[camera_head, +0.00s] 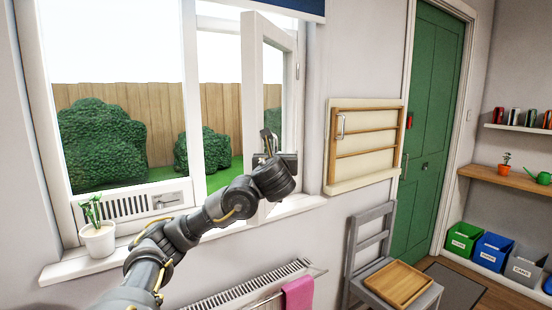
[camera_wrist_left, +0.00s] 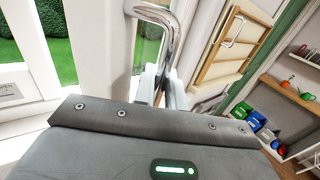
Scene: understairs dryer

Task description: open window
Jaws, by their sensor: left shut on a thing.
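The white window (camera_head: 185,100) has a fixed pane on the left and a casement sash (camera_head: 251,90) on the right. The sash stands swung open at an angle, with a clear gap on its left side. My left gripper (camera_head: 268,153) is at the sash's metal handle (camera_head: 268,138). It is shut on the handle, whose curved chrome part shows large in the left wrist view (camera_wrist_left: 172,25). The fingers (camera_wrist_left: 160,92) partly hide the handle's lower part. My right gripper is not in view.
A potted plant (camera_head: 97,236) stands on the left of the sill (camera_head: 70,268). A wooden drying rack (camera_head: 365,150) hangs right of the window. Below are a radiator (camera_head: 240,294) with a pink towel (camera_head: 298,293) and a grey chair (camera_head: 372,236) holding a wooden tray (camera_head: 400,283).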

